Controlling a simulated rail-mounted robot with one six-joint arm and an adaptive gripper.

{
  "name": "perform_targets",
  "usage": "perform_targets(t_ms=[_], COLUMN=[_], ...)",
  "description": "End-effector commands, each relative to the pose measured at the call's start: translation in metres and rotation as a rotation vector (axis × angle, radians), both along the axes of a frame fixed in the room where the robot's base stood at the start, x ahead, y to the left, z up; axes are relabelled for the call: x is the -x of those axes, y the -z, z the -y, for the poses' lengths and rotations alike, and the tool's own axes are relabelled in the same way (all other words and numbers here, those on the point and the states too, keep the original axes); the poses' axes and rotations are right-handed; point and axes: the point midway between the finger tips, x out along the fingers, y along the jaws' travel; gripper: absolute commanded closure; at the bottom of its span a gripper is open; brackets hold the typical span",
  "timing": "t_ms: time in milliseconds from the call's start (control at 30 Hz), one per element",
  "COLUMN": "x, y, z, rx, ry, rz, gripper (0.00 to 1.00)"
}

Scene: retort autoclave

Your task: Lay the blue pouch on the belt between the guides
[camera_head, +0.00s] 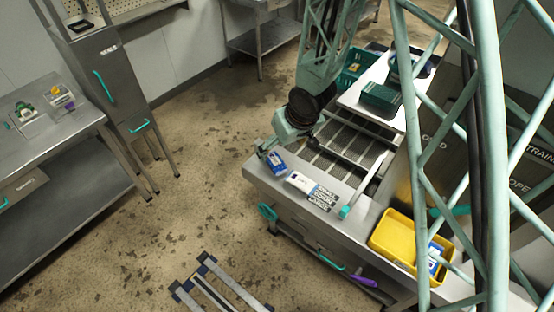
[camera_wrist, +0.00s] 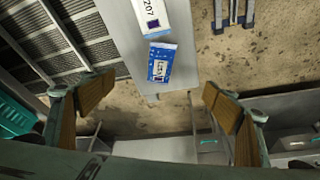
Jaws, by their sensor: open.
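The blue pouch (camera_head: 277,163) lies flat at the left end of the steel counter. In the wrist view the blue pouch (camera_wrist: 162,62) shows its printed white label, close to the counter's edge. My gripper (camera_wrist: 157,92) is open and empty, its brown-padded fingers spread wide. The pouch appears ahead of the fingers and apart from them. In the head view my arm's end hangs beside the pouch at the counter's left corner. Dark slatted belt-like panels (camera_head: 345,150) between metal bars lie behind the counter strip and also show in the wrist view (camera_wrist: 82,32).
A yellow bin (camera_head: 397,238) holds blue-and-white items. A teal lattice column blocks the right side. A rail frame (camera_head: 222,290) stands at the lower middle.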

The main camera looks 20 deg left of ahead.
Motion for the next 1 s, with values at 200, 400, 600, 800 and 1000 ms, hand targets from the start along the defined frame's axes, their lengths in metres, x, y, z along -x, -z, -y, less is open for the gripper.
perform_targets(t_ms=[200, 400, 600, 800, 1000], x=[0.0, 0.0, -0.002, -0.004, -0.006], y=[0.0, 0.001, 0.004, 0.01, 0.014], z=[0.0, -0.001, -0.006, -0.016, -0.028], rx=[0.0, 0.007, 0.06, 0.175, 0.319], ry=[0.0, -0.01, -0.092, -0.267, -0.49], rz=[0.0, 0.002, 0.018, 0.048, 0.071], gripper=[0.16, 0.16, 0.16, 0.16, 0.16])
